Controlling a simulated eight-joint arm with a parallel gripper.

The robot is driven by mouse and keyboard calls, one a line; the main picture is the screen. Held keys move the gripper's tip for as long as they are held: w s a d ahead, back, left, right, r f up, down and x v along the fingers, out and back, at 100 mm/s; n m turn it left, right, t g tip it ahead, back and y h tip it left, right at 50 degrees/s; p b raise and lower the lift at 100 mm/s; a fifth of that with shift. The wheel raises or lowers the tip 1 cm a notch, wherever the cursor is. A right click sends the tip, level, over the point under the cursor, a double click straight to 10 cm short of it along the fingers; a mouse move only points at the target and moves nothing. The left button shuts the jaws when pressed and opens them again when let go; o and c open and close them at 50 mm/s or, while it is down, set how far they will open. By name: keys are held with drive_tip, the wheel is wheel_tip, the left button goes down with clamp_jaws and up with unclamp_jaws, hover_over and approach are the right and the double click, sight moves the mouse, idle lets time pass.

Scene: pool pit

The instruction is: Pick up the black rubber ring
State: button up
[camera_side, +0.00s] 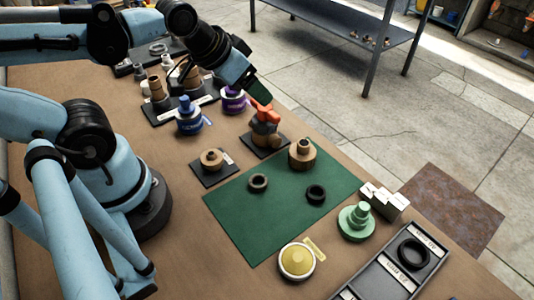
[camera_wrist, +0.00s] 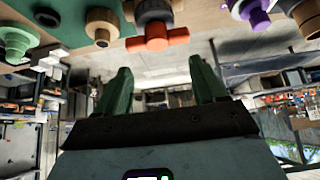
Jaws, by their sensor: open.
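A black rubber ring (camera_side: 316,194) lies flat on the right part of the green mat (camera_side: 235,225). A similar dark grey ring (camera_side: 258,182) lies further left on the mat. Another black ring (camera_side: 414,253) sits in the labelled tray. In the wrist view one dark ring (camera_wrist: 47,17) shows at the upper left; I cannot tell for certain which it is. My gripper (camera_side: 258,92) is above the table's far side, close to the orange-handled fitting (camera_side: 262,112), away from the rings. In the wrist view my gripper (camera_wrist: 160,85) has its green fingers spread and nothing between them.
A brown fitting (camera_side: 302,154) stands at the mat's far edge. A green stepped piece (camera_side: 356,221), white blocks (camera_side: 384,202) and a yellow-topped piece (camera_side: 296,260) surround the mat's right side. Blue (camera_side: 188,117) and purple (camera_side: 233,98) pieces stand beyond. The mat's middle is clear.

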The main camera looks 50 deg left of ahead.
drive_tip(key=w+d+m+g+h, duration=0.1)
drive_tip(key=w+d+m+g, duration=0.15)
drive_tip(key=d, duration=0.65)
drive_tip(key=g+y, duration=0.1)
drive_tip(key=g, duration=0.4)
hover_over(317, 196)
wheel_tip(317, 196, down, 2)
drive_tip(key=shift+m+t, duration=0.25)
drive_tip(key=shift+f, duration=5.75)
drive_tip(key=c, duration=1.1)
